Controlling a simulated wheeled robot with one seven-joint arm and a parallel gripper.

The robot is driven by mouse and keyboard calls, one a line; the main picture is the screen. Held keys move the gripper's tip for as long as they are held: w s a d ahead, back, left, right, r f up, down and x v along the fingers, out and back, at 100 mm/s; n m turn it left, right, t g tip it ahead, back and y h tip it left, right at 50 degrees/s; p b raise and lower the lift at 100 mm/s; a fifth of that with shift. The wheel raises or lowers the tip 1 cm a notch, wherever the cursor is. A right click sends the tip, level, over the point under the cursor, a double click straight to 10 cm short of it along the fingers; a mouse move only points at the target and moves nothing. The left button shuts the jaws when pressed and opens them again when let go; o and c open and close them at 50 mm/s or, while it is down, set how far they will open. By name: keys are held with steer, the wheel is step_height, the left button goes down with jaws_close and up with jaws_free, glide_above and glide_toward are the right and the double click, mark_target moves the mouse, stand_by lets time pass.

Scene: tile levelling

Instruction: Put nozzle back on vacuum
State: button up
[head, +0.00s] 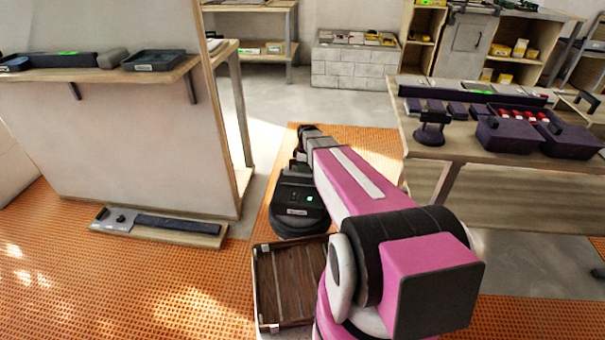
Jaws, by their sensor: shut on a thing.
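My pink arm reaches forward from the lower right over the orange floor. My gripper (301,158) is at its far end, small, dark and partly hidden by the arm. It is shut on a dark thing that I take for the nozzle; its shape is hard to make out. A black rounded machine with a green light and a small label, which looks like the vacuum (297,207), is just below my gripper in the picture.
A shallow wooden tray (268,290) lies nearer, partly behind my arm. A low board with a grey tool (160,226) lies by the left partition (130,145). The right workbench (480,150) holds dark bins (508,138) and a round-based tool (431,130). Orange floor at left is clear.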

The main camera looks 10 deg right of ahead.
steer(key=shift+f, duration=1.95)
steer(key=shift+f, duration=0.15)
steer(key=o, duration=0.8)
steer(key=shift+o, duration=0.2)
steer(key=r, duration=0.4)
steer(key=d+r, duration=0.1)
steer(key=r, duration=0.7)
steer(key=shift+s+d, duration=0.15)
steer(key=shift+s, duration=0.15)
steer(key=s+a+r+m+h, duration=0.1)
steer(key=s+r+m, duration=0.1)
steer(key=s+m, duration=1.2)
steer(key=s, duration=0.6)
steer(key=shift+s+a+r, duration=0.15)
steer(key=shift+s, duration=0.2)
